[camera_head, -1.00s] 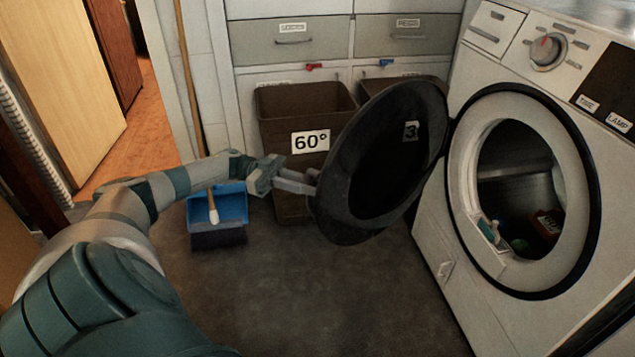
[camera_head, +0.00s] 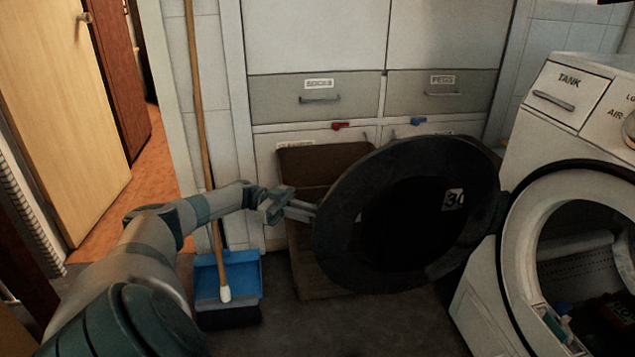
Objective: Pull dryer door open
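The dryer door (camera_head: 405,210) is a round, dark door standing wide open, swung out to the left of the white dryer (camera_head: 478,318). The door's right side is toward its hinge side at the dryer opening (camera_head: 590,270). My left gripper (camera_head: 308,210) is at the door's left rim, with its fingertips touching or overlapping the rim. The rim hides how far the fingers close around it. My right gripper is not in view.
A brown bin (camera_head: 310,265) stands behind the door, partly hidden by it. A blue dustpan (camera_head: 228,275) and a broom handle (camera_head: 196,100) are at the left, close to my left arm. Grey drawers (camera_head: 315,98) line the back wall.

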